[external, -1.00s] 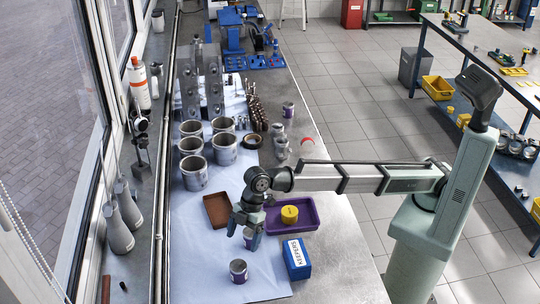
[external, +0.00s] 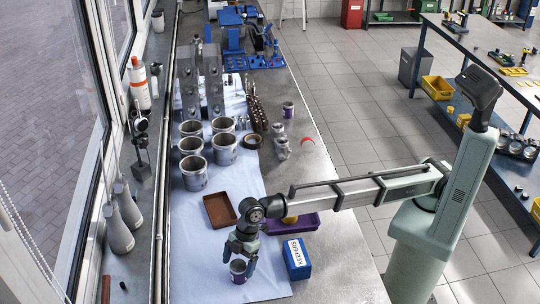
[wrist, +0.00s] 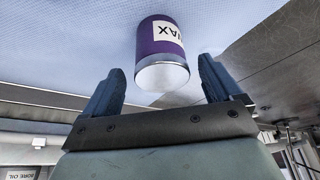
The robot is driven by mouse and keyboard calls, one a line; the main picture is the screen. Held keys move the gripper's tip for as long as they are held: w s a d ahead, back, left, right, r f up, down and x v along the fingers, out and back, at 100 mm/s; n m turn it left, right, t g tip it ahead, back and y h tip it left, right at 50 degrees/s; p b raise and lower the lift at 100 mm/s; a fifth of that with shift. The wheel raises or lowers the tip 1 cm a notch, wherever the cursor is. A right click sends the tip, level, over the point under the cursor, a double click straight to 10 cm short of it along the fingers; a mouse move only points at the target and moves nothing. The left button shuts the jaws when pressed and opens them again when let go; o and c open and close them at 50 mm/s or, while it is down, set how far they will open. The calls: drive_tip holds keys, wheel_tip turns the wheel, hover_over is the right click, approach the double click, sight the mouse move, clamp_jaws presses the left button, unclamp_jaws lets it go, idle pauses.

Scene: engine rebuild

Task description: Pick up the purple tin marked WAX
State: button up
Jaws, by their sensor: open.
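The purple tin marked WAX (wrist: 163,52) is in the wrist view, just beyond and between my fingertips, with a pale round end facing me and part of its white label showing. In the external view a purple tin (external: 238,273) stands on the pale blue sheet near the front of the bench. My gripper (external: 239,261) is right above and around it, pointing down, with a finger on each side. My gripper (wrist: 157,75) is open, and the wrist view shows no clear contact with the tin.
A blue KEEPERS box (external: 297,260) stands close to the right. Behind are a brown tray (external: 219,212) and a purple tray (external: 304,223) with a yellow item (external: 290,220), partly hidden by my arm. Grey cylinders (external: 195,174) stand farther back, with another purple tin (external: 288,110).

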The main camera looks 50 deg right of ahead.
sight(238, 265)
drive_tip(key=x, duration=0.3)
drive_tip(key=shift+s+a+f, duration=0.1)
drive_tip(key=shift+f, duration=0.1)
drive_tip(key=c, duration=1.2)
drive_tip(key=shift+c, duration=0.5)
drive_tip(key=shift+r, duration=0.15)
